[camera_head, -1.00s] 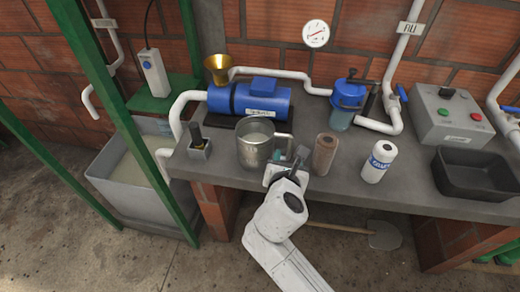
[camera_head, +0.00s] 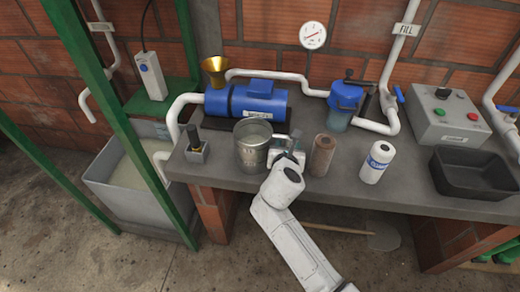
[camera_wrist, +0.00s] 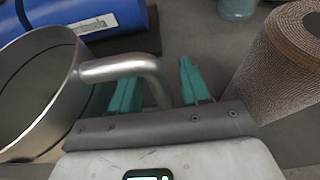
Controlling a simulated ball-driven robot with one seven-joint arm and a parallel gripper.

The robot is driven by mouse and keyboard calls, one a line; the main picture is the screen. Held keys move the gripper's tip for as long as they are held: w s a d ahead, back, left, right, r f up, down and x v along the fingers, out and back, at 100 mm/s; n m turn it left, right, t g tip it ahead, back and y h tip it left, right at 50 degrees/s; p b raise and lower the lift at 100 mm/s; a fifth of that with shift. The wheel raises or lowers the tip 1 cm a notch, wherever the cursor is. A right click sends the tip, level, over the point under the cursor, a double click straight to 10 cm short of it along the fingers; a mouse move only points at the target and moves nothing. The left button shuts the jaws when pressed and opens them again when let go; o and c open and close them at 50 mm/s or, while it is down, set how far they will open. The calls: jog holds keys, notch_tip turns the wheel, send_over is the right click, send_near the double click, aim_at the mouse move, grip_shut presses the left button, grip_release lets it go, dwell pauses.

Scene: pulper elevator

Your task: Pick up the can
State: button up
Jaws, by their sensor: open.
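The can is a metal vessel with a side handle, standing upright on the grey counter in the head view (camera_head: 252,152). It also shows at the left of the wrist view (camera_wrist: 35,110). Its handle (camera_wrist: 125,68) reaches right toward my gripper (camera_wrist: 158,88). The jaws are open with teal fingers. The handle passes over the left finger, and its bent end lies between the two fingers in the picture. I cannot tell whether they touch. In the head view my gripper (camera_head: 292,143) is just right of the can, partly hidden by my wrist.
A blue pump (camera_head: 247,102) sits behind the can. A small black-handled fitting (camera_head: 196,148) is left of it. A black tray (camera_head: 475,175) is far right.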

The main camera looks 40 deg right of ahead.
jog(key=shift+w+d+f, duration=0.15)
jog(key=shift+d, duration=0.1)
jog(key=shift+c, duration=0.2)
grip_shut()
dwell(1.1)
jog(key=shift+w+r, duration=0.1)
jog(key=shift+r, duration=0.15)
